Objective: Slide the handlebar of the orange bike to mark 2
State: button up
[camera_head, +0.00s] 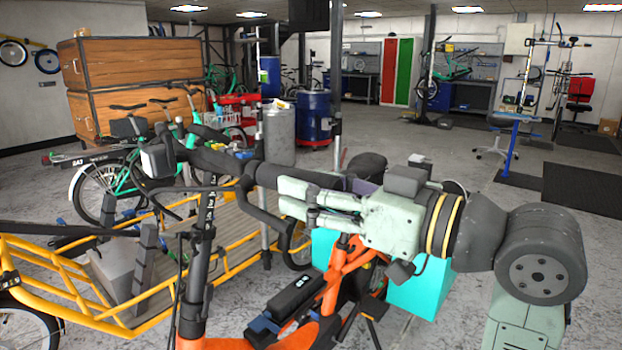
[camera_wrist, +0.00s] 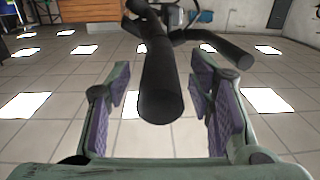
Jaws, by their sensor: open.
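The orange bike (camera_head: 335,295) stands in the foreground of the head view. Its black handlebar (camera_head: 215,160) sits on top of a dark upright stem (camera_head: 201,245) with small white markings, too small to read surely. My gripper (camera_head: 297,198) reaches in from the right at the handlebar's right-hand grip. In the wrist view, the round end of a black handlebar grip (camera_wrist: 160,95) points toward the camera. It lies between the open, purple-padded fingers of my gripper (camera_wrist: 160,75), with visible gaps on both sides. Contact cannot be told in the head view.
A yellow cargo frame (camera_head: 60,275) with a wooden deck fills the left foreground. Green bikes (camera_head: 120,170) stand behind it. A turquoise box (camera_head: 420,285) is below my arm. Blue drums (camera_head: 313,118) and a post stand farther back. Floor is open at the centre right.

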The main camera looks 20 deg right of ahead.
jog(key=shift+w+a, duration=0.25)
jog(key=shift+w, duration=0.1)
jog(key=shift+c, duration=0.3)
grip_shut()
dwell(0.5)
